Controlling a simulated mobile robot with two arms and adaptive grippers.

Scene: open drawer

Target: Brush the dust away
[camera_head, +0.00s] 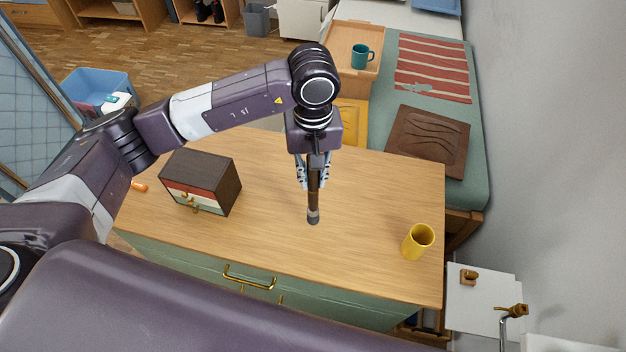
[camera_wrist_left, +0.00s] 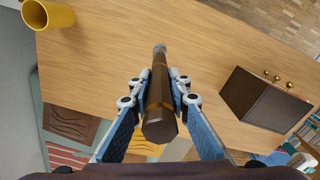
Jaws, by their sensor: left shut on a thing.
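My left gripper (camera_head: 314,172) is above the middle of the wooden top of the green dresser (camera_head: 270,215), pointing down. It is shut on a brown, rod-like brush (camera_head: 313,203) with a dark grey lower end. The brush hangs roughly upright, its lower end close to the wood; I cannot tell whether it touches. In the left wrist view the brush (camera_wrist_left: 158,100) lies between the two blue-sided fingers. No bristles show clearly. I cannot make out any dust on the top. My right gripper is not in view.
A yellow cup (camera_head: 418,241) stands near the right edge. Behind are a wooden tray (camera_head: 345,85) with a teal mug (camera_head: 361,57) and a brown cushion (camera_head: 428,142). The wood around the brush is clear.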

